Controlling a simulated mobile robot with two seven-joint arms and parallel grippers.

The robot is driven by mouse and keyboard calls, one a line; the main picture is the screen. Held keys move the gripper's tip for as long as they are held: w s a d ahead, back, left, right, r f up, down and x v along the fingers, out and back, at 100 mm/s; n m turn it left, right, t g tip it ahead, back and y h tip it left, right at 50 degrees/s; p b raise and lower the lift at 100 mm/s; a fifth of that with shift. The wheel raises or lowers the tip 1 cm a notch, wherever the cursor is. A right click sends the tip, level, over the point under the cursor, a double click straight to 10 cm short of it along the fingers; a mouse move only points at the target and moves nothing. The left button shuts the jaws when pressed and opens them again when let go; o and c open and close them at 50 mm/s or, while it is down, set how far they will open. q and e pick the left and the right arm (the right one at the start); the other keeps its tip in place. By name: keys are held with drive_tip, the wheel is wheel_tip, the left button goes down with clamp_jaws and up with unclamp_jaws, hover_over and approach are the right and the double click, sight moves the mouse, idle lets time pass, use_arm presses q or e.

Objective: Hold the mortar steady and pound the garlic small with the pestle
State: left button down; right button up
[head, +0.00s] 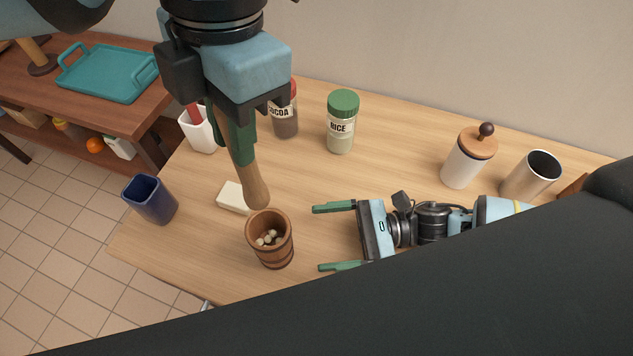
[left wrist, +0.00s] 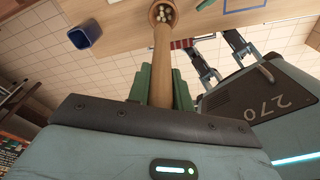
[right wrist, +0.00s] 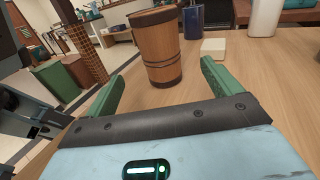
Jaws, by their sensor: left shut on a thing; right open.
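The wooden mortar (head: 284,255) stands upright on the table with pale garlic pieces (head: 268,238) inside. The mortar also shows in the right wrist view (right wrist: 159,50), and in the left wrist view the garlic (left wrist: 163,13) shows in its mouth. My left gripper (head: 240,140) is shut on the wooden pestle (head: 248,178), which hangs tilted with its rounded end just above the mortar's rim. The pestle also shows in the left wrist view (left wrist: 162,65). My right gripper (head: 337,237) is open, level with the table, its fingers pointing at the mortar but apart from it.
A pale block (head: 233,198) lies just behind the mortar. A blue cup (head: 150,199) stands at the left edge. A rice jar (head: 341,122), a cocoa jar (head: 285,118), a lidded white canister (head: 466,160) and a metal cup (head: 530,175) stand farther back.

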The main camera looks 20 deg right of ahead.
sight(274, 243)
drive_tip(key=a, duration=0.3)
drive_tip(key=w+a, duration=0.1)
drive_tip(key=a, duration=0.2)
drive_tip(key=w+a, duration=0.1)
drive_tip(key=a, duration=0.3)
drive_tip(key=shift+c, duration=0.2)
drive_tip(key=c, duration=1.2)
drive_tip(key=o, duration=0.5)
drive_tip(key=shift+c, duration=0.2)
drive_tip(key=c, duration=0.5)
drive_tip(key=shift+o, duration=0.2)
use_arm(q)
drive_tip(key=shift+f, duration=2.5)
